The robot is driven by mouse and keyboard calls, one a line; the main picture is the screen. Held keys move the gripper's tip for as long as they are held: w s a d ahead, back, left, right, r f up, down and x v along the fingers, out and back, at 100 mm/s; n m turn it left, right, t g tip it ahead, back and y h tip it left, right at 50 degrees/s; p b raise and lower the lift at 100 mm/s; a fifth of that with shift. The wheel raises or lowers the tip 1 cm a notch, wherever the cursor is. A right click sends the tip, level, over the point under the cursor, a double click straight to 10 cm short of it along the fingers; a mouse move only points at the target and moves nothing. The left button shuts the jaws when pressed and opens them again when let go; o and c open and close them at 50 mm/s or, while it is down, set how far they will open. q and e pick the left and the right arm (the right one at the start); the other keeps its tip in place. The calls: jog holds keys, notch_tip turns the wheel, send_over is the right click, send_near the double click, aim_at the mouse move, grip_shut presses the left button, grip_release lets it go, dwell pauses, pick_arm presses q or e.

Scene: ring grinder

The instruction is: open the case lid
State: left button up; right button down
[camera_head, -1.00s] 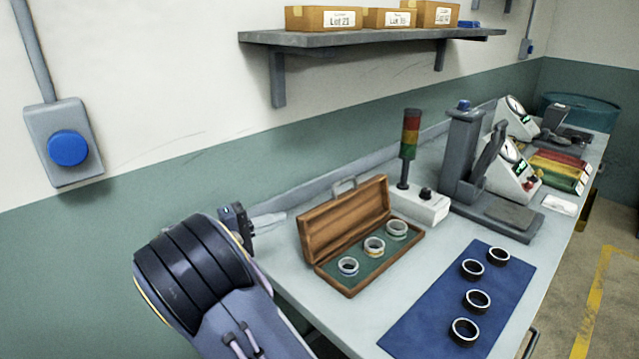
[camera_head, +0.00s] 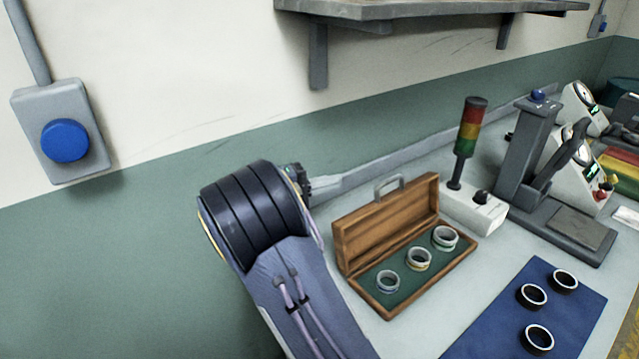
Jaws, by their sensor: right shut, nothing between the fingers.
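The brown wooden case (camera_head: 408,307) sits on the bench with its green-lined inside showing. Its lid (camera_head: 385,226) stands up, tilted back at the rear edge, with a grey handle (camera_head: 388,183) on top. Several metal rings lie in a row inside, one of them the middle ring (camera_head: 419,259). My arm hides part of the bench left of the case. My left gripper is not in view.
A signal tower (camera_head: 470,140) on a white box (camera_head: 474,211) stands right of the case. A grey press stand (camera_head: 524,150) is further right. A blue mat (camera_head: 500,310) with dark rings lies in front. A shelf (camera_head: 430,10) hangs above.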

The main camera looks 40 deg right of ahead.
jog(key=s+d+p, duration=0.1)
jog(key=s+d, duration=0.3)
jog(key=s, duration=0.1)
jog(key=shift+s+d+r, duration=0.2)
jog(key=shift+s, duration=0.15)
